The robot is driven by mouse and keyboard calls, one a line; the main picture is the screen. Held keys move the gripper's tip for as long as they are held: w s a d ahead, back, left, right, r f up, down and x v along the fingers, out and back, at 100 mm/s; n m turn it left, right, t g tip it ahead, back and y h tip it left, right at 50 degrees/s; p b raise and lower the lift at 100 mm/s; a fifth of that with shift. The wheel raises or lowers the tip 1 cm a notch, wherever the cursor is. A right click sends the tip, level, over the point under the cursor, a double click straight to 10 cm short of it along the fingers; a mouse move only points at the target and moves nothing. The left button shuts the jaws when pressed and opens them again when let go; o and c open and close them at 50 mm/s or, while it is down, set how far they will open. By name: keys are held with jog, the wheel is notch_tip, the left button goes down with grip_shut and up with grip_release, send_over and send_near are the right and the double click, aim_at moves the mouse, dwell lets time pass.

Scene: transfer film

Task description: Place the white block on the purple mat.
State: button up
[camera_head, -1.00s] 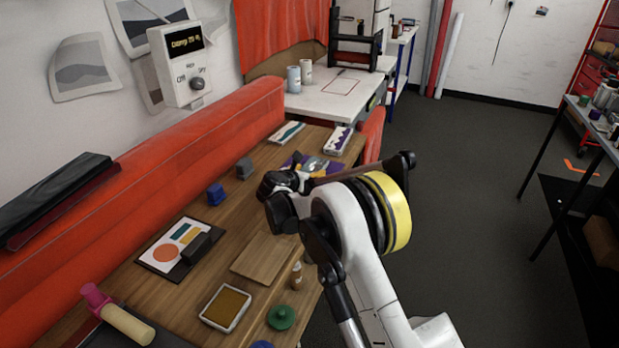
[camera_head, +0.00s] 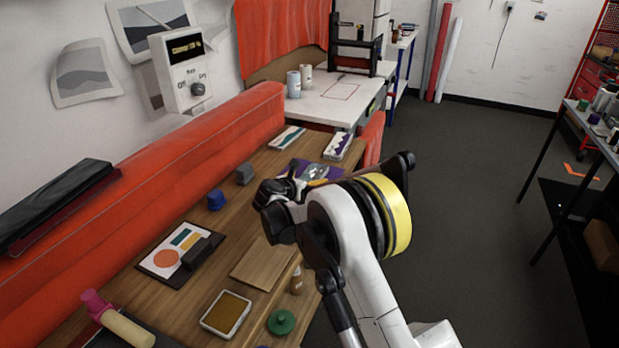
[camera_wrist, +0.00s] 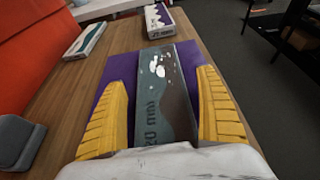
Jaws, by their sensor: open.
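The purple mat (camera_wrist: 117,72) lies on the wooden table, also seen in the head view (camera_head: 334,171). A flat dark grey-teal piece with white speckles and a "20 mm" mark (camera_wrist: 165,88) lies over it. My gripper (camera_wrist: 165,85) is open, its yellow fingers on either side of this piece with purple showing between. In the head view my gripper (camera_head: 284,190) is at the mat's near side. A white block with a purple print (camera_wrist: 160,22) stands beyond the mat, also in the head view (camera_head: 338,146). I cannot tell which piece is the white block named.
A white piece with a teal print (camera_head: 287,137) lies left of the mat. A grey block (camera_head: 244,173) and a blue block (camera_head: 215,200) stand near the red back panel. A wooden board (camera_head: 264,266), an ochre tray (camera_head: 226,313) and a green knob (camera_head: 281,322) are nearer.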

jog(key=p+v, duration=0.2)
jog(key=v, duration=0.8)
jog(key=shift+p, duration=0.3)
jog(key=s+d+r+m+g, duration=0.1)
jog(key=s+d+r+m, duration=0.4)
jog(key=d, duration=0.2)
jog(key=s+d+r+m+g+y, duration=0.1)
jog(key=s+d+r+m+g, duration=0.1)
jog(key=s+d+r+m, duration=0.4)
jog(key=s+d+r+m+g, duration=0.1)
jog(key=s+d+r+m, duration=0.25)
jog(key=d, duration=0.45)
jog(key=s+d+f+m+y, duration=0.1)
jog(key=s+d+m, duration=0.1)
jog(key=s+m, duration=0.3)
jog(key=s+d+m+g+y, duration=0.1)
jog(key=s+d+m, duration=0.2)
jog(key=s, duration=0.9)
jog(key=s+d+f+m+y, duration=0.1)
jog(key=s+d+m, duration=0.1)
jog(key=s+m, duration=0.6)
jog(key=shift+s+d+f+m+y, duration=0.3)
jog(key=shift+d+m, duration=0.1)
jog(key=shift+m, duration=0.35)
